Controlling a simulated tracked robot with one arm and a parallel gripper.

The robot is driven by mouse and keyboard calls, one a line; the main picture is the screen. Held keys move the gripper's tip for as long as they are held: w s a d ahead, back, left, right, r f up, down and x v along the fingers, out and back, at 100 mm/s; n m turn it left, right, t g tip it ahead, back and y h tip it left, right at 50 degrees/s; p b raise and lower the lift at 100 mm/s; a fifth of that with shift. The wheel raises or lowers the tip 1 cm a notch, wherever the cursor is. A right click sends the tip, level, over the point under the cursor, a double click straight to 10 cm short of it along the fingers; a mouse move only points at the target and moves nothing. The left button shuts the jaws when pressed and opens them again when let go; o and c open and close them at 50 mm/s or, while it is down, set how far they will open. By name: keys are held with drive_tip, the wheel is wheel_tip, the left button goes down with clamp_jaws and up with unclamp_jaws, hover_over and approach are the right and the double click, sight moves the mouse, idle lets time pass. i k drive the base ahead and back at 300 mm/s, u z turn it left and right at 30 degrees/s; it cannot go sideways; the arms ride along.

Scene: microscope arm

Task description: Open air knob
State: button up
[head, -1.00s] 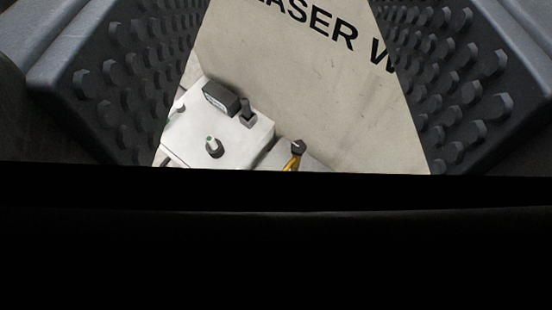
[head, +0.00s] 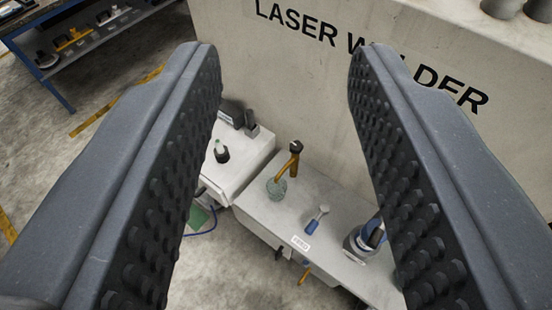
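My gripper (head: 285,52) is open and empty, its two studded dark grey fingers spread wide at left and right. Between them, beyond and below the fingertips, a black knob with a pale green mark (head: 221,151) stands on top of a white box (head: 240,165). The left finger hides the left part of this box. The knob is apart from both fingers. I cannot read any label naming it as the air knob.
A dark block (head: 238,116) sits at the box's back. A large cabinet (head: 290,75) marked LASER WELDER stands behind. A blue shelf (head: 60,85) stands at far left.

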sight(296, 147)
drive_tip(key=z, duration=0.2)
drive_tip(key=i, duration=0.85)
drive_tip(key=u, duration=0.1)
